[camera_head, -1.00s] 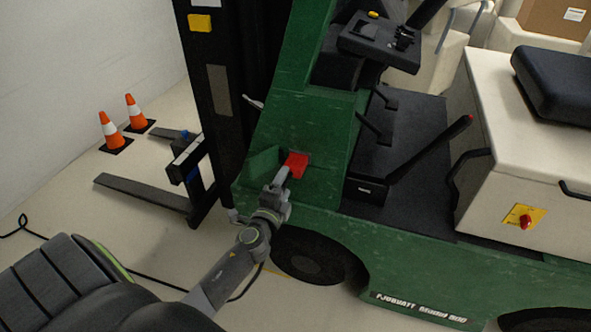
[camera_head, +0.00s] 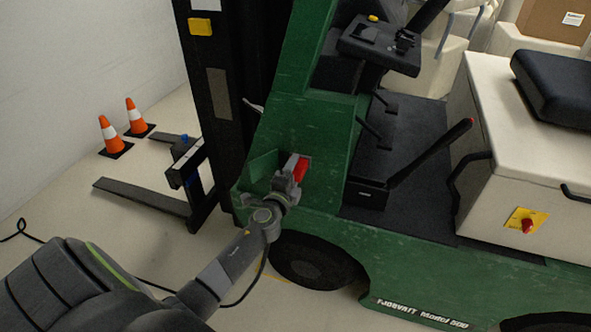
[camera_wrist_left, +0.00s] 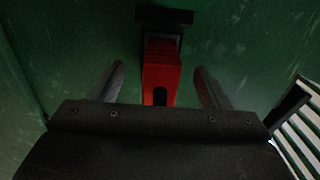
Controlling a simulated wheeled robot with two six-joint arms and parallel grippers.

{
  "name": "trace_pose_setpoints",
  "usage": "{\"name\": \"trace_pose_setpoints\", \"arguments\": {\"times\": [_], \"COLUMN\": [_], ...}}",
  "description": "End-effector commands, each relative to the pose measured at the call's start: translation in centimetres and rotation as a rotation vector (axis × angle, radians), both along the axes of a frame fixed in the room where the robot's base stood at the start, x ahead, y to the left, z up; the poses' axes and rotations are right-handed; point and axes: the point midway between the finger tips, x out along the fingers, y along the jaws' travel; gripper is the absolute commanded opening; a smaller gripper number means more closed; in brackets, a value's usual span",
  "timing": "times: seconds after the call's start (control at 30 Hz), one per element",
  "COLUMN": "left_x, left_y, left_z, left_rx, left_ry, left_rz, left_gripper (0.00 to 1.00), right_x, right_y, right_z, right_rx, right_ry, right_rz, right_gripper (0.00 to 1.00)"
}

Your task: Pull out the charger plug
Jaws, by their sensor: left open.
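The red charger plug (camera_head: 301,169) sits at the green side of the forklift, partly hidden by my gripper in the head view. In the left wrist view the red plug (camera_wrist_left: 161,75) shows between my fingers, in line with a dark socket (camera_wrist_left: 163,20) on the green panel. My left gripper (camera_head: 291,168) is open, with one finger on each side of the plug. A gap shows between each finger and the plug in the wrist view (camera_wrist_left: 160,78). My right gripper is not in view.
The green forklift (camera_head: 420,265) fills the middle and right. Its black mast (camera_head: 215,85) and forks (camera_head: 140,204) stand to the left. Two orange cones (camera_head: 109,132) stand near the wall. A black cable lies on the floor. A red knob (camera_head: 527,226) sits on the cream housing.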

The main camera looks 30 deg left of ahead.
Motion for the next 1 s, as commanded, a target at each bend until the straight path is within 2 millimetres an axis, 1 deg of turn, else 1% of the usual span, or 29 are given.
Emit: {"name": "trace_pose_setpoints", "arguments": {"times": [0.03, 0.1, 0.3, 1.0], "left_x": [0.6, 1.2, 2.2, 2.4], "left_y": [0.2, 0.3, 0.5, 0.7], "left_z": [-0.1, -0.2, 0.1, 0.4], "left_rx": [-0.001, 0.0, 0.0, 0.005], "left_ry": [-0.001, 0.0, -0.002, -0.008], "left_rz": [0.0, 0.0, 0.0, 0.002], "left_gripper": [0.7, 0.7, 0.7, 0.7], "right_x": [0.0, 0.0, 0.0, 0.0], "right_y": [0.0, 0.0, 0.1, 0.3], "right_z": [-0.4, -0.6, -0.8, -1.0], "right_rx": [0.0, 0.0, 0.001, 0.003], "right_ry": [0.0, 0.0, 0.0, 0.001], "right_rz": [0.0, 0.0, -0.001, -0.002], "right_gripper": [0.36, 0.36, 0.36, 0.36]}}
